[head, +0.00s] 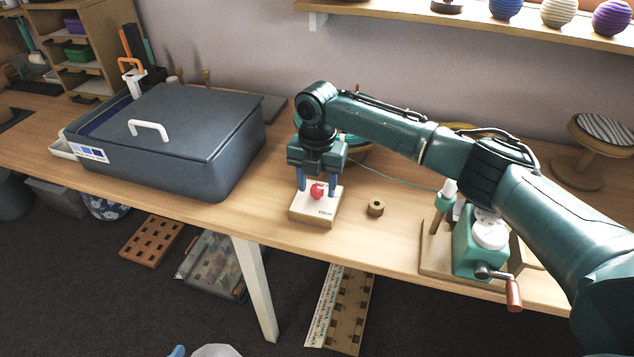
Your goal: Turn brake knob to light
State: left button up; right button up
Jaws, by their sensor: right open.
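The brake knob (318,190) is a small red knob on top of a pale wooden block (312,212) near the table's front edge. Dark lettering shows on the block's front, too small to read. My right gripper (317,186) is above the block, pointing down. Its two blue fingers are open, one on each side of the red knob. I cannot tell whether they touch it. The knob's setting is not readable. My left gripper is not in view.
A large dark blue lidded bin (215,150) stands left of the block. A small wooden spool (375,208) lies just right of it. A green winder with a crank (478,245) stands further right. A shelf with yarn balls (557,12) hangs at the back.

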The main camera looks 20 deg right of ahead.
jog(key=c, duration=1)
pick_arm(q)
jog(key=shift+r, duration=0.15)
